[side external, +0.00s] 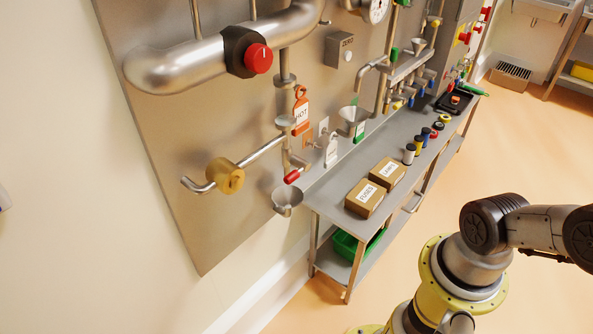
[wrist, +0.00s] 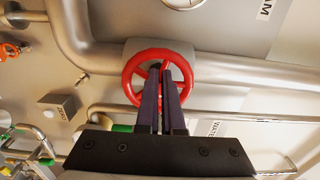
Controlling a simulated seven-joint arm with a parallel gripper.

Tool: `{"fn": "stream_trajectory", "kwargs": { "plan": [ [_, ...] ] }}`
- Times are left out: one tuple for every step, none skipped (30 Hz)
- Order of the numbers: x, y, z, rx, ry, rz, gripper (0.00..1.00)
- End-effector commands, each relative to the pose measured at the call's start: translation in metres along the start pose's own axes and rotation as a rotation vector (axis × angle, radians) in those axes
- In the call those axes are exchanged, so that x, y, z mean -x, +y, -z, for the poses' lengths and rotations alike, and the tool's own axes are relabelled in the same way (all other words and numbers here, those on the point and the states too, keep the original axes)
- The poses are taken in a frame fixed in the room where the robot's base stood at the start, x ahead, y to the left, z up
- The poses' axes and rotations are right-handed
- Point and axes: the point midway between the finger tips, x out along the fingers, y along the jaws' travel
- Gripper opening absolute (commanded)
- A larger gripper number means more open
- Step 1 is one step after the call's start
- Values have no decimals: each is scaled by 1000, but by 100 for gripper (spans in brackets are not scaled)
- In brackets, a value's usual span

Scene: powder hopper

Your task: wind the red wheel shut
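The red wheel (wrist: 133,68) is a spoked handwheel on a large steel pipe, seen in the wrist view just above the picture's middle. My gripper (wrist: 161,72) reaches up to it from below, its two dark fingers close together over the wheel's hub and lower spokes. A thin strip of red shows between the fingertips. I cannot tell whether the fingers press on a spoke or only stand in front of it. The fingers hide part of the hub and lower rim. In the side view I make out neither this wheel nor my gripper.
A grey box marked ZERO (wrist: 60,106) sits left of the wheel in the wrist view. A thin pipe (wrist: 240,117) runs below it. The side view shows a red knob (side external: 258,59), a brass valve (side external: 225,176) and a bench (side external: 335,197) with two cardboard boxes.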

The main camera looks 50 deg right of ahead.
Motion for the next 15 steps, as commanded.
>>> {"fn": "stream_trajectory", "kwargs": {
  "plan": [
    [0, 1, 9, -2, 29, -3, 0],
    [0, 1, 9, -2, 29, -3, 0],
    [-1, 1, 9, -2, 29, -3, 0],
    [-1, 1, 9, -2, 29, -3, 0],
    [-1, 1, 9, -2, 29, -3, 0],
    [-1, 1, 9, -2, 29, -3, 0],
    [-1, 1, 9, -2, 29, -3, 0],
    [-1, 1, 9, -2, 29, -3, 0],
    [-1, 1, 9, -2, 29, -3, 0],
    [-1, 1, 9, -2, 29, -3, 0],
    [-1, 1, 8, -2, 28, -3, 0],
    [-1, 1, 8, -2, 28, -3, 0],
    [-1, 1, 7, -2, 27, -3, 0],
    [-1, 1, 6, -2, 26, -3, 0],
    [-1, 1, 4, -2, 26, -4, 0]
  ]
}}
